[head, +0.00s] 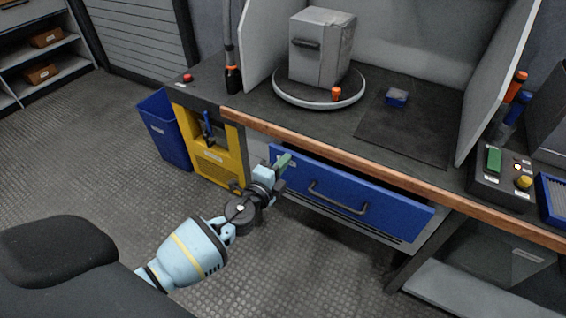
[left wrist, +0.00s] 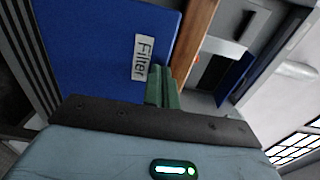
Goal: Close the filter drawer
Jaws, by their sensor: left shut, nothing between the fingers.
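The blue filter drawer (head: 345,200) sits under the wooden-edged bench, with a grey bar handle (head: 338,198) on its front. It stands out a little from the bench, with a dark gap above its top edge. My left gripper (head: 284,161) is shut and empty at the upper left corner of the drawer front. In the left wrist view the green fingertips (left wrist: 162,88) are together beside the white "Filter" label (left wrist: 143,57) on the blue drawer front (left wrist: 95,45). I cannot tell whether they touch it. My right gripper is not in view.
The bench's wooden edge (head: 390,171) runs just above the drawer. A yellow cabinet (head: 213,150) and a blue bin (head: 165,130) stand to the left. A grey box (head: 320,50) stands on a round turntable (head: 305,95). The floor before the drawer is clear.

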